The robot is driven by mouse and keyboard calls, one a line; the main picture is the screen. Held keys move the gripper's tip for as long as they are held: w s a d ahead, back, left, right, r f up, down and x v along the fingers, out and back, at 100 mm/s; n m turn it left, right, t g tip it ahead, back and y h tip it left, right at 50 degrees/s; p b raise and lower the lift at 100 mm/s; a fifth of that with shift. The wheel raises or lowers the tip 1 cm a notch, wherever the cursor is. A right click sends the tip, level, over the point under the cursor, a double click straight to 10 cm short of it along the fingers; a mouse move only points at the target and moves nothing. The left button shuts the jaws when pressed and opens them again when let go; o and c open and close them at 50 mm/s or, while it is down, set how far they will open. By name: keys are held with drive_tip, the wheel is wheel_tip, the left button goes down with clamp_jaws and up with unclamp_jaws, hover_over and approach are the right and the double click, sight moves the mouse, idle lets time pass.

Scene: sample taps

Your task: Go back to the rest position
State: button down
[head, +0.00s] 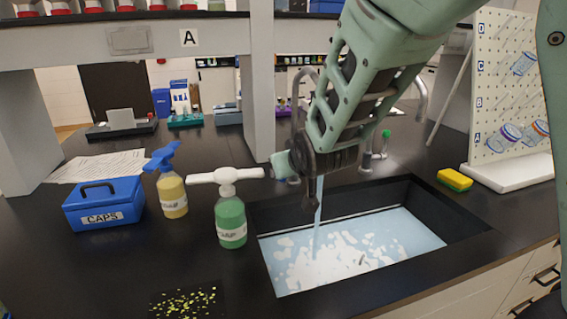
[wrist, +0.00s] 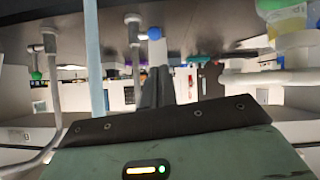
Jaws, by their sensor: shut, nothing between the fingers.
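My gripper (head: 309,208) hangs from my green arm above the left part of the sink, pointing down in the head view. In the wrist view its two dark fingers (wrist: 157,82) are together with nothing between them. A pale blue stream of water (head: 318,222) falls beside the gripper into the sink; it also shows in the wrist view (wrist: 95,60). The sink (head: 460,215) holds pale blue water with white foam. A tap with a green knob (head: 386,134) stands behind it and shows in the wrist view (wrist: 37,75), near a tap with a blue knob (wrist: 154,33). My arm hides part of the taps.
A green spray bottle (head: 231,222), a yellow one (head: 172,196) and the blue CAPS box (head: 104,208) stand left of the sink. A sponge (head: 455,179) and a white pegboard (head: 510,80) are at right. A shelf (head: 130,42) and its post (head: 262,90) stand close to my arm.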

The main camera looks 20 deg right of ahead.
drive_tip(key=s+a+f+n+g+y, duration=0.1)
drive_tip(key=s+a+f+g, duration=0.2)
drive_tip(key=s, duration=0.4)
drive_tip(key=s+a+f+n+g+y, duration=0.1)
drive_tip(key=s+a+f+g+y, duration=0.15)
drive_tip(key=s, duration=0.45)
drive_tip(key=s+n+g+h, duration=0.2)
drive_tip(key=s+n+g, duration=0.2)
drive_tip(key=s, duration=1.4)
drive_tip(key=shift+d+r+g, duration=0.15)
drive_tip(key=shift+r+g, duration=0.25)
drive_tip(key=shift+g, duration=0.45)
drive_tip(key=shift+h, duration=0.25)
idle(2.4)
